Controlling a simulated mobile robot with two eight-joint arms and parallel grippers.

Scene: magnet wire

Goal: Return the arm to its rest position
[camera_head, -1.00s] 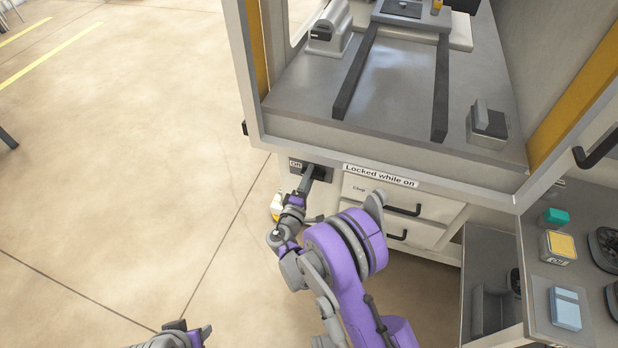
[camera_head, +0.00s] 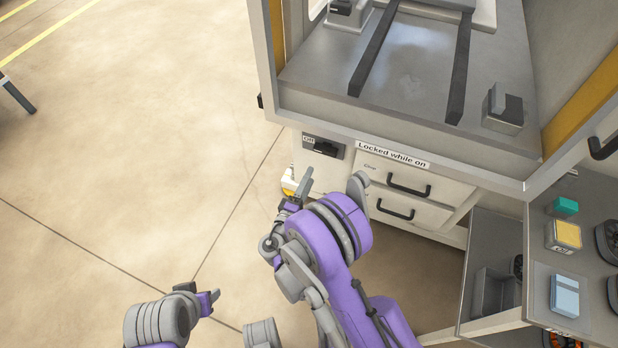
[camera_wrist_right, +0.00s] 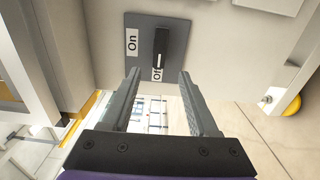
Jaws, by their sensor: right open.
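My right gripper (camera_head: 303,188) is open and empty, just in front of and below the switch panel (camera_head: 308,150) on the cabinet front. In the right wrist view its two fingers (camera_wrist_right: 156,103) stand apart, with a gap between them and the switch. The black switch handle (camera_wrist_right: 161,48) sits on a grey plate with "On" and "Off" labels, and its lower end is by "Off". My left gripper (camera_head: 210,300) is low in the head view, over the floor, away from the cabinet. Its finger opening cannot be made out.
The cabinet has a "Locked while on" label (camera_head: 393,154) above two drawers with black handles (camera_head: 408,186). At right, a bench holds a green block (camera_head: 565,207), a yellow-topped block (camera_head: 566,235) and a blue item (camera_head: 565,296). The floor (camera_head: 130,170) at left is clear.

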